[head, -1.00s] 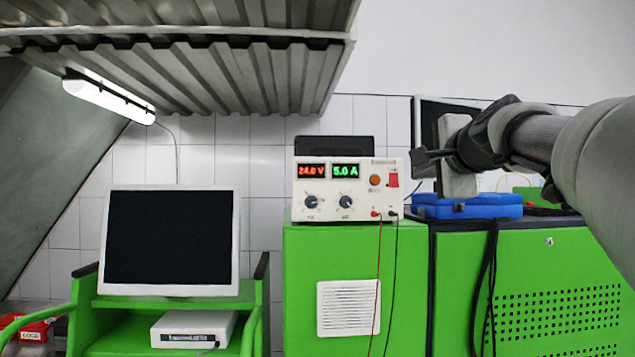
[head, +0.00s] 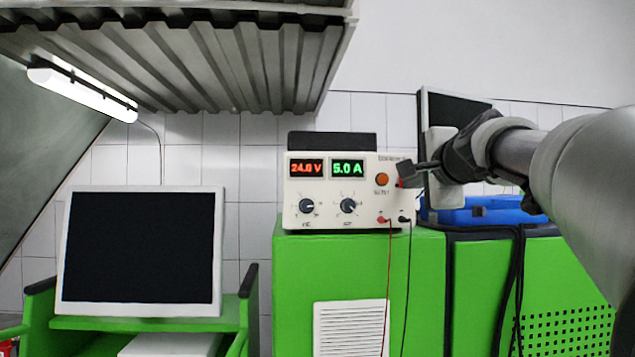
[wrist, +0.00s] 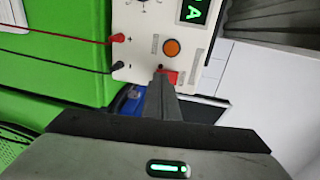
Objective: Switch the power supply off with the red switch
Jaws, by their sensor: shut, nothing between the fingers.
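The power supply (head: 330,212) is a cream box on a green cabinet. Its displays are lit and read 24.0 V in red and 5.0 A in green. An orange round button or lamp (head: 382,179) sits on its right side; it also shows in the wrist view (wrist: 171,47). The red switch (wrist: 171,77) is partly visible in the wrist view just past my fingertips; in the head view my gripper mostly covers it. My gripper (head: 405,172) is shut and empty, its tips at or very near the switch. I cannot tell whether they touch.
A red lead (head: 389,270) and a black lead (head: 407,280) hang from the front terminals. A blue case (head: 490,212) lies right of the supply, below my arm. A dark monitor (head: 140,250) stands at the left, and a corrugated metal hood (head: 200,65) hangs above.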

